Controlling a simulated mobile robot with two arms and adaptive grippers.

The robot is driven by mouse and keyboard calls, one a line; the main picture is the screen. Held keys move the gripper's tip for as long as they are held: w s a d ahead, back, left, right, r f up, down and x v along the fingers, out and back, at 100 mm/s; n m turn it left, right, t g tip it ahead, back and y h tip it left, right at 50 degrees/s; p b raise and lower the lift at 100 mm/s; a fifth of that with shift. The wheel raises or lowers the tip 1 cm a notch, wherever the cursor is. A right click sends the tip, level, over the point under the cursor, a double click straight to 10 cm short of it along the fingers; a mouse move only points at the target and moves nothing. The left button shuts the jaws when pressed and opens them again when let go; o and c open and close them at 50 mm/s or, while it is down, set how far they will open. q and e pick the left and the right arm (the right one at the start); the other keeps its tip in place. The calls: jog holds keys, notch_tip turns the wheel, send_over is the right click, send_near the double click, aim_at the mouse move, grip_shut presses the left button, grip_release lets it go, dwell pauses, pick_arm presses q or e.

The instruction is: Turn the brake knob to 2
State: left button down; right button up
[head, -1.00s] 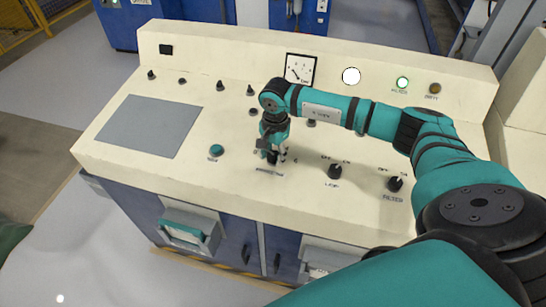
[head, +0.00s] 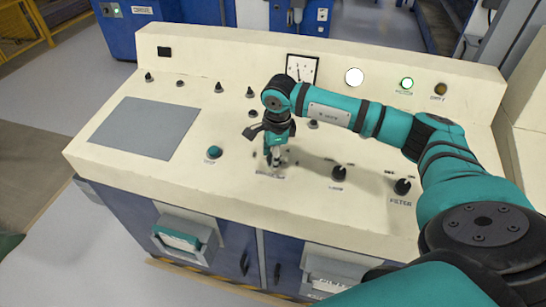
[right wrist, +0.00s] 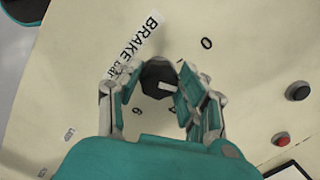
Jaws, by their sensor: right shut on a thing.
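The brake knob (right wrist: 158,78) is dark, with a white pointer mark, and sits beside the BRAKE label (right wrist: 140,38) in the right wrist view. The pointer mark angles toward the finger on the right of that view. My right gripper (right wrist: 160,92) is shut on the knob, one finger on each side. A 0 (right wrist: 207,43) and two other digits are printed around the knob; no 2 can be made out. In the head view my right gripper (head: 277,162) points down at the panel and mostly hides the knob. My left gripper is not in view.
The LAMP knob (head: 338,173) and FILTER knob (head: 402,187) stand right of my gripper. A teal button (head: 214,152) is to its left. A gauge (head: 301,69), a white lamp (head: 354,77) and a lit green lamp (head: 406,83) are on the raised back panel (head: 230,57).

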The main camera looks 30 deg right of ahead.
dwell(0.4)
jog(key=o, duration=1.2)
jog(key=r, duration=0.4)
jog(key=s+r, duration=0.1)
jog(key=r, duration=0.7)
jog(key=shift+s+d, duration=0.1)
jog(key=shift+s, duration=0.05)
